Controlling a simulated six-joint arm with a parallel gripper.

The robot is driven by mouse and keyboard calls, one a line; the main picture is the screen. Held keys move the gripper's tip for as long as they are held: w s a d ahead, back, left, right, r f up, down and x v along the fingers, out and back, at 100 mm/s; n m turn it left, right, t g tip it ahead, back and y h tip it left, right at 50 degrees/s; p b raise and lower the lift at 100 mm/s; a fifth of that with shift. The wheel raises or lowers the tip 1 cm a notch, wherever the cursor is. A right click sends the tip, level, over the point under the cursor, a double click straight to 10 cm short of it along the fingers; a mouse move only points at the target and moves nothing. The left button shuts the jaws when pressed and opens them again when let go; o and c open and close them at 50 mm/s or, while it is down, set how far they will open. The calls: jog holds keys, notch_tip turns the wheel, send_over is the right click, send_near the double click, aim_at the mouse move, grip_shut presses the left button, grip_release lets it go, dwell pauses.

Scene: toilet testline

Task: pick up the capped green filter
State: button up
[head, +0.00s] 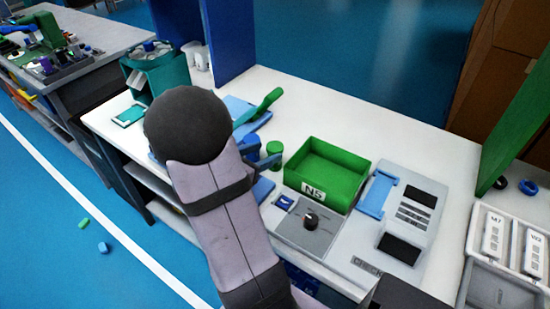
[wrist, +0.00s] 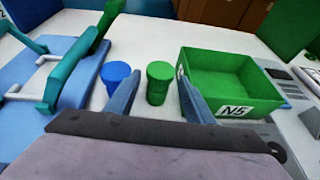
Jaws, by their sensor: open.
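The capped green filter (head: 275,154) is a small upright green cylinder with a wider cap. It stands on the white table just left of the green bin. In the wrist view the filter (wrist: 159,83) stands between the two blue fingers of my gripper (wrist: 158,97), with gaps on both sides. My gripper is open and empty. In the head view my arm covers much of the gripper, and its blue fingers (head: 262,157) show just left of the filter.
A blue capped cylinder (wrist: 116,77) stands close outside the left finger. The green bin (wrist: 232,80) labelled N5 is close outside the right finger. A blue fixture with a green handle (head: 262,106) lies left. A grey device (head: 405,215) stands right of the bin.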

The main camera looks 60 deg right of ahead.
aim_at(269, 151)
jog(key=shift+p+x, duration=0.4)
jog(key=shift+x, duration=2.35)
jog(key=c, duration=0.8)
